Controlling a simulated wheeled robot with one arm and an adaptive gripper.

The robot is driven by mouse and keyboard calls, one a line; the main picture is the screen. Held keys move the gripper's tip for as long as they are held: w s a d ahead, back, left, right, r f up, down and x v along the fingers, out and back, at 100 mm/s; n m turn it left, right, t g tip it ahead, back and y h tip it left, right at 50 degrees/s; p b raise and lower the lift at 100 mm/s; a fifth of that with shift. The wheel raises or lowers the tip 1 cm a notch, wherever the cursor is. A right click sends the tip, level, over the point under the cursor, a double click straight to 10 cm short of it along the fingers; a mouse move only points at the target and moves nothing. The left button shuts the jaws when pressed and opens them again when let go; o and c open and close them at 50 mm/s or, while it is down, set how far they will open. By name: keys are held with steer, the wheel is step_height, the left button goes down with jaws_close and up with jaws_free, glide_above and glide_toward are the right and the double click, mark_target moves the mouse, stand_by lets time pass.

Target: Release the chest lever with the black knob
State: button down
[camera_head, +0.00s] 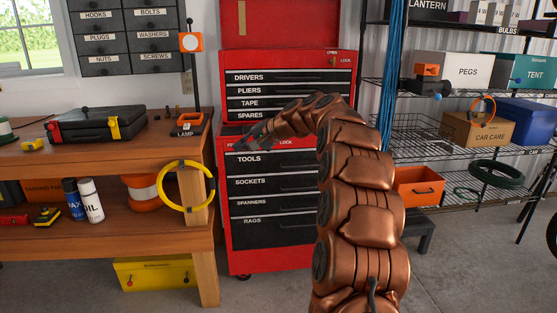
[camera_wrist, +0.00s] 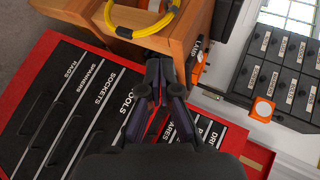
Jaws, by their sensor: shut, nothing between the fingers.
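The red tool chest (camera_head: 241,238) stands in the middle of the head view, with its labelled dark drawers closed. In the wrist view its red edge (camera_wrist: 22,100) and drawers fill the left. My gripper (camera_head: 243,143) is at the lower cabinet's upper left front, above the TOOLS drawer and beside a small LOCK label. In the wrist view my gripper (camera_wrist: 159,65) is shut and empty. I cannot make out a lever with a black knob there; my fingers cover that spot.
A wooden workbench (camera_head: 204,257) stands close on the left, with a yellow hose ring (camera_head: 184,206) on its leg and a black case (camera_head: 98,124) on top. Wire shelves (camera_head: 450,146) with boxes stand right. Some concrete floor is clear in front.

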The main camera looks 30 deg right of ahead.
steer(key=w+d+f+m+t+h+b, duration=0.1)
steer(key=d+f+t+b, duration=0.1)
steer(key=d, duration=0.7)
steer(key=w+d+f+m+t+h+b, duration=0.1)
steer(key=d+f+m+t+b, duration=0.1)
steer(key=d, duration=0.7)
steer(key=w+d+f+m+t+h+b, duration=0.1)
steer(key=d+f+b, duration=0.3)
steer(key=d, duration=0.5)
steer(key=shift+w+d+f+t+h+b, duration=0.2)
steer(key=shift+w+f+t+h+b, duration=0.15)
steer(key=shift+w+t+b, duration=0.35)
steer(key=shift+s, duration=0.1)
steer(key=r+p+x, duration=0.1)
steer(key=p+x, duration=0.6)
steer(key=p, duration=0.5)
steer(key=shift+w+f+p, duration=0.35)
steer(key=shift+w+f, duration=0.05)
steer(key=shift+w, duration=0.05)
steer(key=p+x, duration=0.1)
steer(key=p, duration=0.8)
steer(key=shift+w+a, duration=0.15)
steer(key=shift+w, duration=0.25)
